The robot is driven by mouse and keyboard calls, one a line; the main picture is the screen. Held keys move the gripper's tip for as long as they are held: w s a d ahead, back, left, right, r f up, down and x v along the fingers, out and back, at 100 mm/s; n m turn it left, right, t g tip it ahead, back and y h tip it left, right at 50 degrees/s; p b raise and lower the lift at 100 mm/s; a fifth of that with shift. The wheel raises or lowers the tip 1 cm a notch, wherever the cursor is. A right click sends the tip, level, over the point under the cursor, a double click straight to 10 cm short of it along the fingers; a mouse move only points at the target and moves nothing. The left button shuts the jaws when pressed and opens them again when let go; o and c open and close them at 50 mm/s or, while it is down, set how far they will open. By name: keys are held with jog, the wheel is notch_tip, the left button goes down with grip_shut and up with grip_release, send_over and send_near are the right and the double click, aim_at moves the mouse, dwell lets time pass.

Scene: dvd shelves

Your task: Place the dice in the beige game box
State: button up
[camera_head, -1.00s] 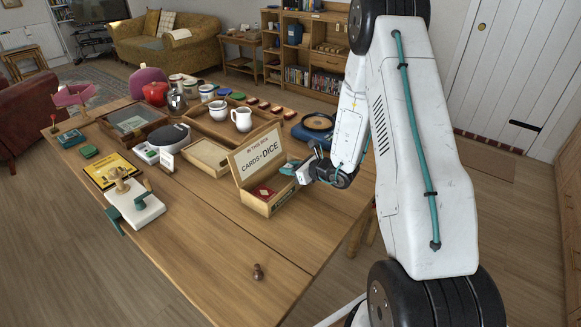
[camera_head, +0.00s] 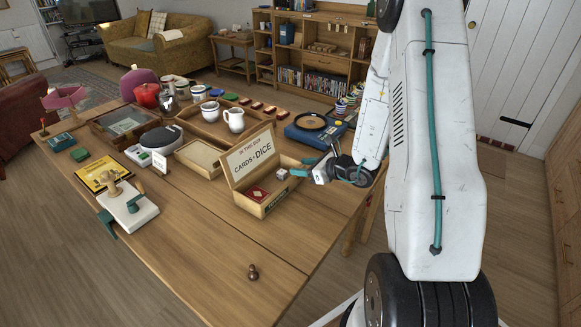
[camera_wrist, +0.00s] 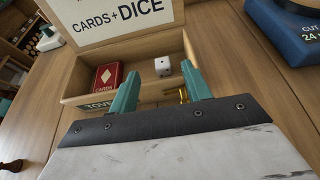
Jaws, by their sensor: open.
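The beige game box (camera_head: 249,204) stands open on the table, its raised lid lettered "CARDS + DICE". It also shows in the wrist view (camera_wrist: 83,99). A white die (camera_wrist: 162,66) with dark pips is at the right part of the box interior. It shows small in the head view (camera_head: 282,174). I cannot tell for sure whether it rests on the box floor. My gripper (camera_wrist: 158,82) is open, with teal fingers apart over the box's front wall. The die lies beyond and between the fingertips, with visible space on both sides. In the head view my gripper (camera_head: 297,172) is at the box's right end.
A red card pack (camera_wrist: 106,77) is inside the box on the left. A blue record player (camera_head: 314,131) stands behind right. A shallow tray (camera_head: 199,158) is left of the box. A small dark wooden piece (camera_head: 253,272) stands on the otherwise clear front table.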

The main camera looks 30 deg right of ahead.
jog(key=s+a+r+n+g+y, duration=0.3)
jog(key=s+a+r+n+g, duration=0.25)
jog(key=a+r+n, duration=0.4)
jog(key=s+a+r+n+g+y, duration=0.2)
jog(key=s+a+r+n+g, duration=0.2)
jog(key=s+a+r+n, duration=0.5)
jog(key=s+a+r+n+g+h, duration=0.35)
jog(key=s+n, duration=0.25)
jog(key=s, duration=0.3)
jog(key=s+d+r+n+t+h, duration=0.2)
jog(key=s+d+r+n+h, duration=0.2)
jog(key=s+d+n+h, duration=0.2)
jog(key=shift+s+r+n+h, duration=0.15)
jog(key=shift+s+n+h, duration=0.25)
jog(key=shift+s, duration=0.8)
jog(key=shift+a, duration=0.1)
